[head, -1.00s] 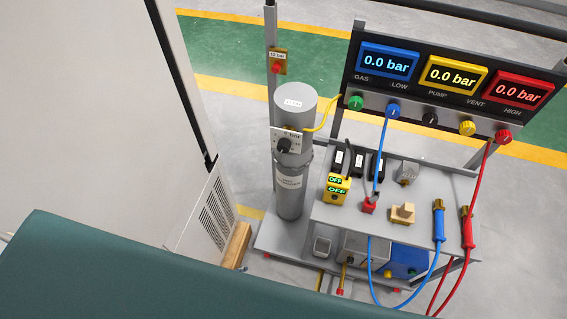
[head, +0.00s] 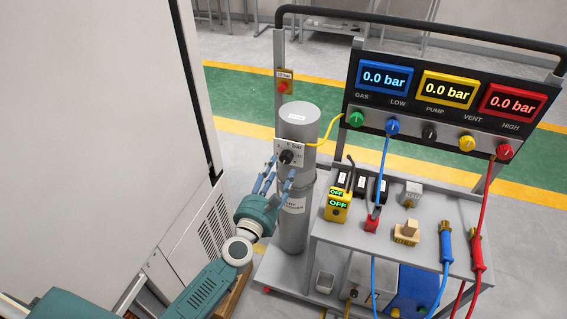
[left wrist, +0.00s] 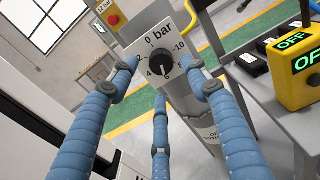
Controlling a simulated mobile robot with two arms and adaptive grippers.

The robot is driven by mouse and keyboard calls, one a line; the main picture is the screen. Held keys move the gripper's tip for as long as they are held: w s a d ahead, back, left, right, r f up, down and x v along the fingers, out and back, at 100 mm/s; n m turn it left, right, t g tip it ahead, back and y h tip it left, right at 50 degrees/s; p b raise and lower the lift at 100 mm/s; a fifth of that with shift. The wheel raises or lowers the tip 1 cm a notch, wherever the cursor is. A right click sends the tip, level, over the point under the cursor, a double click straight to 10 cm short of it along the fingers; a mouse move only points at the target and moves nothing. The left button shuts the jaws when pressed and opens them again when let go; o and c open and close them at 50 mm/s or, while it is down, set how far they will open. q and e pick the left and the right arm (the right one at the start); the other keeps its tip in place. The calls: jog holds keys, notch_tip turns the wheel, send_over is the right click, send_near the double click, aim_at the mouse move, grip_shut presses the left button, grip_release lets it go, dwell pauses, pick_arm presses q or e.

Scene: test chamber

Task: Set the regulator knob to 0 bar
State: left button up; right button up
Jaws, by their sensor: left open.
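The regulator knob (head: 286,157) is a black dial on a white scale plate (head: 290,145) on the grey cylinder. In the left wrist view the knob (left wrist: 159,63) has 0 at the top of its scale and 10 at the right. Its small white mark appears at the lower side, around the 6; the exact reading is hard to tell. My left gripper (head: 277,175) has blue fingers spread open just in front of the plate, below and beside the knob. In the left wrist view its fingers (left wrist: 158,80) flank the knob without closing on it. My right gripper is out of view.
A grey cart (head: 450,215) stands right of the cylinder (head: 299,112), with a yellow OFF box (head: 339,205) and hoses. Its blue (head: 385,79), yellow (head: 447,90) and red (head: 512,102) displays read 0.0 bar. A large pale cabinet (head: 95,120) borders the left.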

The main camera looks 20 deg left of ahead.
aim_at(285, 160)
pick_arm(q)
jog(key=w, duration=0.4)
jog(key=shift+d, duration=0.1)
jog(key=shift+w, duration=0.4)
jog(key=c, duration=1.2)
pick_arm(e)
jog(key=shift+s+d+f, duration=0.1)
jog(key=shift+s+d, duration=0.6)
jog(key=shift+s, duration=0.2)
